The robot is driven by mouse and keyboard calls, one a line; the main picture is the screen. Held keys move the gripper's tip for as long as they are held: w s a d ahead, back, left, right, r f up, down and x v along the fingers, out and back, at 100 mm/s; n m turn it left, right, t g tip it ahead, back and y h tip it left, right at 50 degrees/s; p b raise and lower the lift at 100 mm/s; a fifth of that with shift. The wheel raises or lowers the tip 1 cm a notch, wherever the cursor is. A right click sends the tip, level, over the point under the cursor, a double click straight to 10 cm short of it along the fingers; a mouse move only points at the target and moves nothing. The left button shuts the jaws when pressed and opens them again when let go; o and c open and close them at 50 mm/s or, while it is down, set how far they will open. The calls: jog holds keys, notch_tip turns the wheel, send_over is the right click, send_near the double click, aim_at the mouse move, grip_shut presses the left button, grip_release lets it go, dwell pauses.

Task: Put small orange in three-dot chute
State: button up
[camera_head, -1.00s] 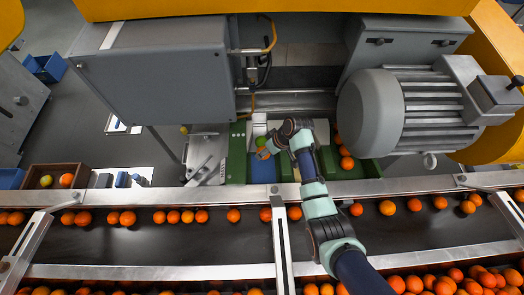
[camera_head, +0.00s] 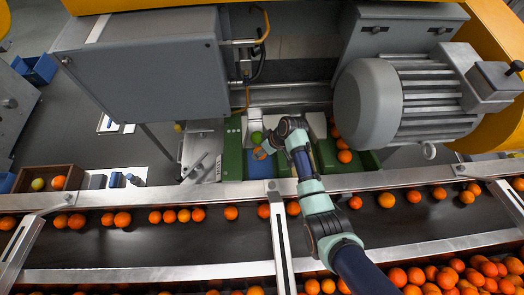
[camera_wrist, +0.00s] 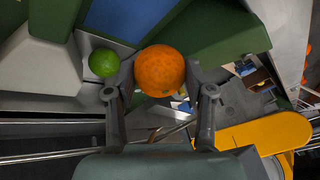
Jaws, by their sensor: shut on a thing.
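A small orange (camera_wrist: 160,70) is held between the two fingertips of my gripper (camera_wrist: 158,88) in the wrist view. In the head view my gripper (camera_head: 264,149) is above the row of coloured chutes, near the blue chute (camera_head: 260,166) and the green chute wall (camera_head: 233,160). The blue surface also shows at the top of the wrist view (camera_wrist: 128,18), past the orange.
A grey motor (camera_head: 385,105) stands right of my arm and a grey box (camera_head: 145,70) left of it. Several oranges lie right of my gripper (camera_head: 344,156). The conveyor (camera_head: 200,240) with scattered oranges runs in front. A brown crate (camera_head: 22,180) holds two fruits at far left.

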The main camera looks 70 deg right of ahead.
jog(key=shift+f+b, duration=4.2)
jog(key=shift+f, duration=1.25)
jog(key=o, duration=1.2)
jog(key=shift+o, duration=0.2)
jog(key=v, duration=1.2)
